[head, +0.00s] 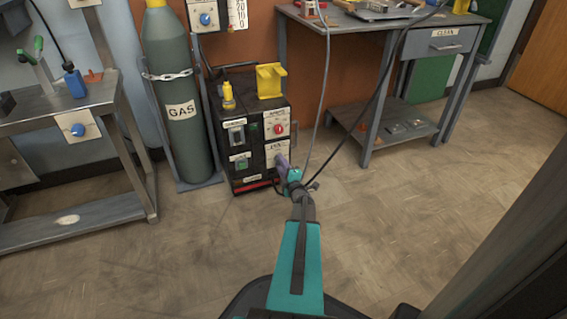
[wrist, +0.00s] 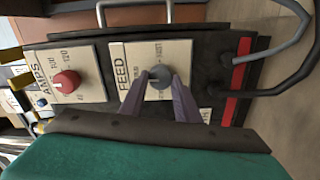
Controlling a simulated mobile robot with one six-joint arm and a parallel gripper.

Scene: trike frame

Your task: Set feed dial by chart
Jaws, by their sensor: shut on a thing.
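The feed dial (wrist: 159,84) is a grey round knob on a cream plate marked FEED (wrist: 124,66), on the front of a black machine (head: 240,146). In the wrist view my gripper (wrist: 160,88) has its two purple fingers on either side of the dial, shut on it. In the head view my gripper (head: 282,163) reaches the machine's lower right plate and hides the dial. The lettering around the dial is partly covered and too small to read surely. I cannot make out a feed chart.
A red AMPS dial (wrist: 66,82) sits beside the feed plate. A green gas cylinder (head: 178,90) stands left of the machine. Cables (head: 322,90) hang close to my arm. A steel bench (head: 75,100) is at left, a workbench (head: 370,25) at right. The floor in front is clear.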

